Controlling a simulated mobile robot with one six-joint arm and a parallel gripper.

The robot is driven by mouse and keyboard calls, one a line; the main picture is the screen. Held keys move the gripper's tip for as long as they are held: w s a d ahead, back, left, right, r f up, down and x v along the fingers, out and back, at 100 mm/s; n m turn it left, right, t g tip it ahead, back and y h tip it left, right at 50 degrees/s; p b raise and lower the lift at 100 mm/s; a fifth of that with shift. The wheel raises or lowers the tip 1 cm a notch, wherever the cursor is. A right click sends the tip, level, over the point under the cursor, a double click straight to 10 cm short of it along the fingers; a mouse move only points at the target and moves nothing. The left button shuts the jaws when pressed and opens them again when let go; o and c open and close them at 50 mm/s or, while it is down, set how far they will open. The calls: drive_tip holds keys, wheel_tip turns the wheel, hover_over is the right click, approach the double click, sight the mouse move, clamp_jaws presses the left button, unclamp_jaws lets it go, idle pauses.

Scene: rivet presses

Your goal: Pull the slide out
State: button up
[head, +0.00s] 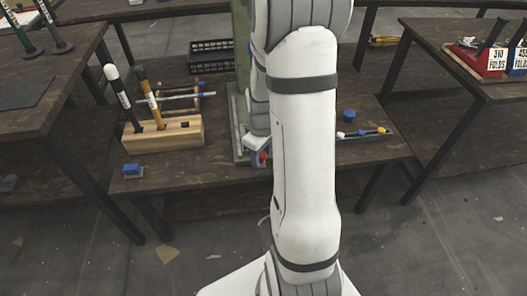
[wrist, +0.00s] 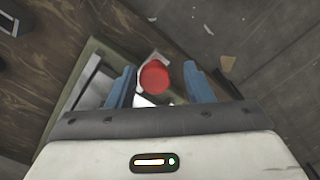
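A red round knob (wrist: 154,76) shows in the wrist view at the front of the press, with a pale metal part around and below it. It probably belongs to the slide; the slide itself is mostly hidden. My gripper (wrist: 161,68) has its two blue fingers spread, one on each side of the knob, with a visible gap to both. In the head view my arm covers much of the press. Its green column and base (head: 239,130) show left of the arm, and a bit of red (head: 263,157) shows low beside my gripper's blue finger.
A wooden block (head: 180,135) with upright tools stands left of the press. A small blue item (head: 132,170) lies near the table's front edge. A rack with coloured balls (head: 364,133) lies to the right. Black crates (head: 211,57) stand behind. The floor in front is mostly clear.

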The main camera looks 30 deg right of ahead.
drive_tip(key=shift+o, duration=0.3)
drive_tip(key=shift+r, duration=0.2)
wheel_tip(320, 180, up, 7)
drive_tip(key=p, duration=0.2)
drive_tip(key=shift+r+p, duration=0.2)
drive_tip(key=shift+p, duration=0.1)
drive_tip(key=s+a+r+m+t+p, duration=0.1)
drive_tip(key=s+a+r+p, duration=0.3)
drive_tip(key=r+p, duration=0.3)
drive_tip(key=s+a+r+m+p, duration=0.2)
drive_tip(key=s+a+r+p, duration=0.2)
drive_tip(key=r, duration=1.2)
drive_tip(key=s+a+r+m+t+p, duration=0.1)
drive_tip(key=s+a+r+p, duration=0.3)
drive_tip(key=r+p, duration=0.7)
drive_tip(key=shift+s+a+r+m+t, duration=0.3)
drive_tip(key=shift+r+m, duration=0.2)
drive_tip(key=shift+r, duration=0.3)
